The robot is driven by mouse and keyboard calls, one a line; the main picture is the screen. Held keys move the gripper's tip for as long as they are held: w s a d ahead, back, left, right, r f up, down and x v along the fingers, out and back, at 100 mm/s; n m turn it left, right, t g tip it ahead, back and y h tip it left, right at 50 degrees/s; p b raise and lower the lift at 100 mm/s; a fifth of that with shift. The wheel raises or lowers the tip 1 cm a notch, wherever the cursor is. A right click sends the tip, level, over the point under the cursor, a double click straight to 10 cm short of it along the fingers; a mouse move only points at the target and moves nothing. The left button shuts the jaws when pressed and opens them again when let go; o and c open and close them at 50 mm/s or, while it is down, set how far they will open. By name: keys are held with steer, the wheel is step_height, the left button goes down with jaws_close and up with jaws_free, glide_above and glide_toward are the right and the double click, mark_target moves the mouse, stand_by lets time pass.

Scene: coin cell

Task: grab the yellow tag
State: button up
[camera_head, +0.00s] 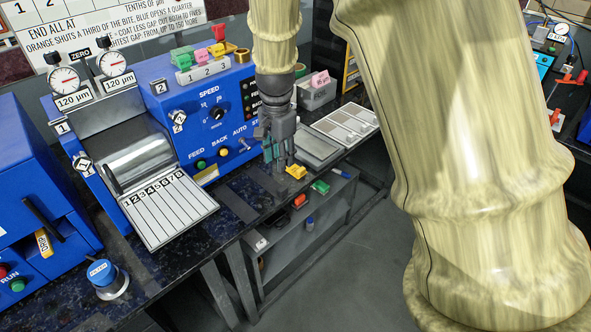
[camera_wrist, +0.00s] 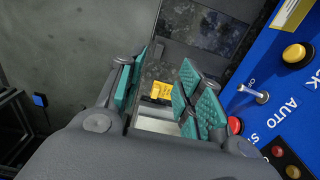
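The small yellow tag (camera_head: 295,172) lies near the bench's front edge, just right of my gripper's fingertips in the head view. My gripper (camera_head: 279,162) points down over the bench beside the blue machine. In the wrist view my gripper (camera_wrist: 160,84) is open, with teal pads apart on either side. The yellow tag (camera_wrist: 161,91) shows in the gap between the pads, close to the right-hand pads. I cannot tell whether any pad touches it. A white surface shows just below the tag in the wrist view.
The blue machine (camera_head: 217,139) with knobs and buttons stands close behind my gripper. A green tag (camera_head: 320,187) lies right of the yellow one. A grey tray (camera_head: 316,147) and a white sectioned board (camera_head: 345,122) lie further right. A lower shelf (camera_head: 325,212) holds small items.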

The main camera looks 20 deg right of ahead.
steer(key=shift+o, duration=0.4)
steer(key=h+p, duration=0.2)
steer(key=p, duration=0.2)
glide_toward(301, 169)
steer(key=shift+t, duration=0.3)
steer(key=shift+d+f+p, duration=0.25)
steer(key=shift+f+p, duration=0.2)
steer(key=shift+f, duration=1.05)
steer(key=shift+d+f+p, duration=0.25)
steer(key=shift+f+p, duration=0.25)
steer(key=shift+f, duration=1)
steer(key=shift+d+f+p, duration=0.25)
steer(key=shift+f+p, duration=0.2)
steer(key=shift+f, duration=1)
steer(key=shift+c, duration=0.4)
steer(key=c, duration=0.8)
